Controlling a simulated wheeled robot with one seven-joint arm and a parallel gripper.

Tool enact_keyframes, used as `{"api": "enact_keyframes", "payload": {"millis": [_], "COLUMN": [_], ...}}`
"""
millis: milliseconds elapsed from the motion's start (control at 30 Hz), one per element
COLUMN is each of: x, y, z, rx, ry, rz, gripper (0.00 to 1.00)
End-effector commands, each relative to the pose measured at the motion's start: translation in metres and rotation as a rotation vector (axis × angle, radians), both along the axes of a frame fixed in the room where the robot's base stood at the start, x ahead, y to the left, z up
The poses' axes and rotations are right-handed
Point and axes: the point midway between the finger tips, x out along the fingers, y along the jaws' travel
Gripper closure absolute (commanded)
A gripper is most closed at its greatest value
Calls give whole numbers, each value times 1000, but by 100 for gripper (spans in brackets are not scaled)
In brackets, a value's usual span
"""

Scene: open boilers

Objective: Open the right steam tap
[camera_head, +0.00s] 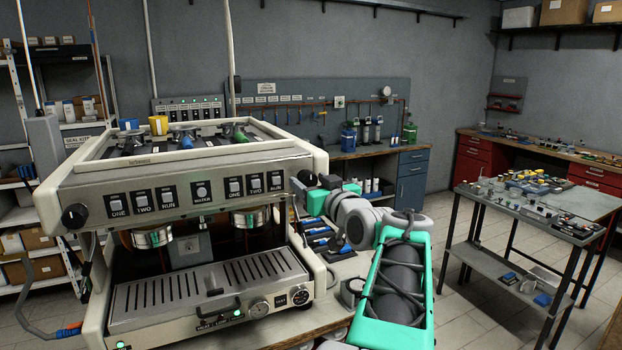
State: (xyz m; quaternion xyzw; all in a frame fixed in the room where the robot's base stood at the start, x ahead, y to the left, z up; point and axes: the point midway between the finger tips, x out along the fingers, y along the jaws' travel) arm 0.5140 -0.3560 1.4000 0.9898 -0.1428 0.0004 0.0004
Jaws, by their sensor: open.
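The espresso machine (190,170) stands on the bench at the left, with a cream and steel body and a row of front buttons. Its left steam tap is a black round knob (74,216) on the front left corner. At the front right corner a dark rounded part (298,187), seemingly the right steam tap, shows small and partly covered. My gripper (306,184) is right at that corner, reaching in from the right with its jaws open. Its fingers are small and dark here, so I cannot tell whether they touch the knob or stand around it.
A drip tray (190,290) juts out below the group heads. Small tools lie on the bench right of the machine, under my arm. A metal work table (510,215) with loose parts stands at the right. The tiled floor (455,270) between is clear.

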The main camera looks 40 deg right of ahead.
Motion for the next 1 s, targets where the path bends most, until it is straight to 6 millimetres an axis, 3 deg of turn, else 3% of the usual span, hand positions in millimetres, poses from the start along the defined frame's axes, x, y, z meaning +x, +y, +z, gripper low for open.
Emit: {"api": "enact_keyframes", "payload": {"millis": [167, 867, 1000], "x": [0, 0, 0], "y": [0, 0, 0], "z": [-1, -1, -1], "rx": [0, 1, -1], "ry": [0, 1, 1], "rz": [0, 0, 0], "gripper": [42, 99, 100]}}
